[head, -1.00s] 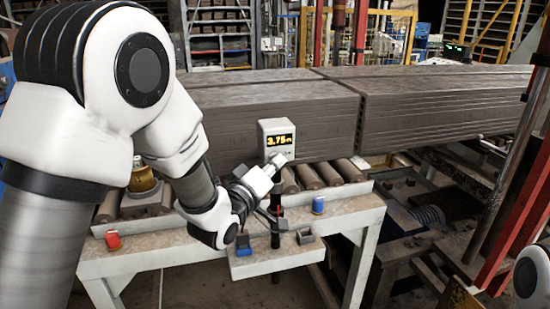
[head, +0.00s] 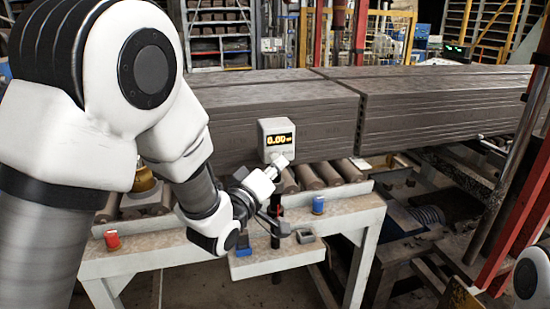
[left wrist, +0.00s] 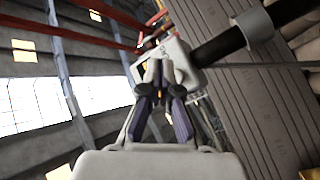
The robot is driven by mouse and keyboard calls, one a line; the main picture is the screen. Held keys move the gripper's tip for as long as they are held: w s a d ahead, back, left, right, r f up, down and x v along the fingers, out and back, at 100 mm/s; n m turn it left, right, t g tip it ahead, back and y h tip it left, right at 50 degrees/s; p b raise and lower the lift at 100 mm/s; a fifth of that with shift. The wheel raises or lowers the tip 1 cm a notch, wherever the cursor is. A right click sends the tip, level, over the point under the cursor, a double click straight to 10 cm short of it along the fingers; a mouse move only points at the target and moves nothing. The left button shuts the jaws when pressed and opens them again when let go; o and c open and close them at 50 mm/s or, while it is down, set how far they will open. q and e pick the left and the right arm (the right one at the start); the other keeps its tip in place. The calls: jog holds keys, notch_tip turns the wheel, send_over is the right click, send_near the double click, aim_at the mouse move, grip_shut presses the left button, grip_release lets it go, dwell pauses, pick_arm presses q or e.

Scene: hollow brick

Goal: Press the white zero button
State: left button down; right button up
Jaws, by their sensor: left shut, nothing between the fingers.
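The grey-white display box (head: 277,128) stands on a dark post in front of the brick stack, and its yellow digits read 0.00. The box also shows in the left wrist view (left wrist: 183,50). My left gripper (head: 281,161) is shut and empty at the lower front of the box, just below the digits. In the left wrist view its fingertips (left wrist: 159,70) are together at the box's face. I cannot make out the white zero button; the gripper covers that part. Whether the fingertips touch the box is unclear. My right gripper is not in view.
The long brown hollow-brick stack (head: 270,100) lies behind the box on rollers (head: 325,172). On the bench front are a red block (head: 112,240), a blue block (head: 318,205) and a small grey box (head: 305,236). A red-and-grey frame stands at the right.

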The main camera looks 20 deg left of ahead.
pick_arm(q)
jog(key=s+d, duration=0.1)
jog(key=s, duration=0.1)
jog(key=s+d, duration=0.1)
jog(key=s, duration=0.1)
jog(key=shift+d+b, duration=0.35)
jog(key=shift+d, duration=0.05)
jog(key=shift+f, duration=0.15)
dwell(0.5)
